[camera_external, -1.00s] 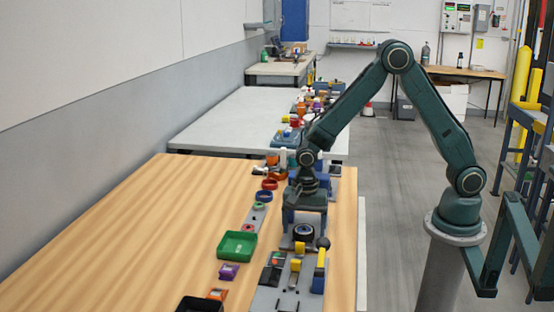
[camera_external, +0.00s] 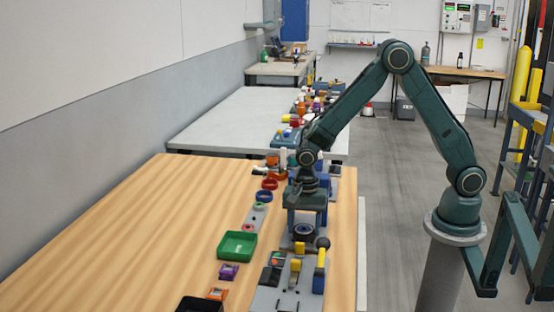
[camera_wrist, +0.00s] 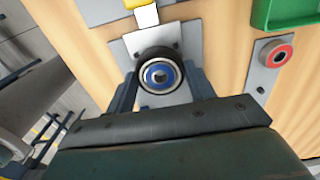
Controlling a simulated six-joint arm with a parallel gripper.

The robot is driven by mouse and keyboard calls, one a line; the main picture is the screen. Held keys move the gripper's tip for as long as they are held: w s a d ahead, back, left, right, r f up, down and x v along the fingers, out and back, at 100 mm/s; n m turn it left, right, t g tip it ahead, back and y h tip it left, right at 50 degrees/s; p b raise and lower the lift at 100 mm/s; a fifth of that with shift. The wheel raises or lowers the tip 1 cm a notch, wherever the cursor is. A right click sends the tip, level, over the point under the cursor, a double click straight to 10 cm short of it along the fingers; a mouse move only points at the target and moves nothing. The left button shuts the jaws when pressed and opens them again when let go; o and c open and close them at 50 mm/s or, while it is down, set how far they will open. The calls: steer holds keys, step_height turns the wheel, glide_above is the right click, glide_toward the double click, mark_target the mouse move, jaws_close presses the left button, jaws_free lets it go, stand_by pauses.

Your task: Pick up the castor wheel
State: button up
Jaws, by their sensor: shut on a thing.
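The castor wheel (camera_wrist: 160,76), black with a blue and silver hub, sits between the two fingers of my gripper (camera_wrist: 162,88) in the wrist view. In the external view the castor wheel (camera_external: 303,231) shows as a dark ring low between the fingers of my gripper (camera_external: 304,228). The gripper points down and is shut on the wheel. A grey plate (camera_wrist: 190,45) lies under the wheel on the wooden table. I cannot tell whether the wheel touches the plate.
A green tray (camera_external: 238,246) stands to the left on the wooden table (camera_external: 140,240). A grey fixture with yellow parts (camera_external: 290,290) lies in front. A plate with a red ring (camera_wrist: 276,54) is at right in the wrist view. The table's left side is clear.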

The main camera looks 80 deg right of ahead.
step_height(320, 180, up, 20)
stand_by(0.7)
stand_by(0.5)
